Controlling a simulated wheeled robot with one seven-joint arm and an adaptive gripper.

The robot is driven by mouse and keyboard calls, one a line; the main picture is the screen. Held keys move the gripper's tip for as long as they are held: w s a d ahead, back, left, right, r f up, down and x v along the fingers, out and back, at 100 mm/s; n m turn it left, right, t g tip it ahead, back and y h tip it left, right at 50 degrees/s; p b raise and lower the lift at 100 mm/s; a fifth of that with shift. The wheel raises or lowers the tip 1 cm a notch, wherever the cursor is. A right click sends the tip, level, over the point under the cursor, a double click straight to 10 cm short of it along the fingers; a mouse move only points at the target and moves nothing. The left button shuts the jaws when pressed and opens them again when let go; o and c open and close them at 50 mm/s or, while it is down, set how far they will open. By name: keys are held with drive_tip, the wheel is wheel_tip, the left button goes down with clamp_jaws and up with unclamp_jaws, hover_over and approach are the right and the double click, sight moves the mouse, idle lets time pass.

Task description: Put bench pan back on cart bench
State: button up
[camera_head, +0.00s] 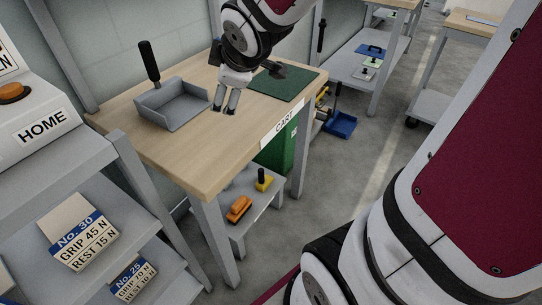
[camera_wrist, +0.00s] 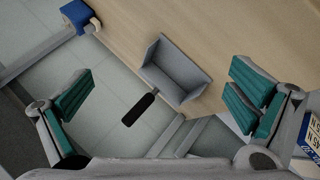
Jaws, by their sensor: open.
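The bench pan (camera_head: 174,108) is a grey open tray with an upright black handle (camera_head: 149,62). It sits on the wooden cart bench (camera_head: 190,160), near the back left edge by the wall. The pan also shows in the wrist view (camera_wrist: 178,72), with its black handle (camera_wrist: 140,108) toward the lower left. My gripper (camera_head: 225,110) points down over the bench, to the right of the pan and apart from it. In the wrist view my gripper (camera_wrist: 160,85) is open wide, green pads on either side of the pan's image, with nothing held.
A dark green mat (camera_head: 286,84) lies on the bench's right part. A blue block (camera_wrist: 78,14) shows at the bench edge in the wrist view. An orange item (camera_head: 239,209) and a yellow item (camera_head: 264,180) sit on the lower shelf. The bench's front middle is clear.

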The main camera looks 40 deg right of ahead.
drive_tip(key=s+a+m+g, duration=0.2)
drive_tip(key=s+m, duration=0.1)
drive_tip(key=s, duration=0.7)
drive_tip(key=s+a+m+g+y, duration=0.1)
drive_tip(key=s+a+m+g, duration=0.2)
drive_tip(key=s, duration=0.7)
drive_tip(key=s+a+m+g+y, duration=0.1)
drive_tip(key=s+a+m+g, duration=0.2)
drive_tip(key=s, duration=0.7)
drive_tip(key=shift+m, duration=0.3)
wheel_tip(320, 180, up, 21)
drive_tip(key=t+p, duration=0.3)
drive_tip(key=p, duration=1.6)
drive_tip(key=shift+a, duration=0.2)
drive_tip(key=shift+w+f, duration=0.1)
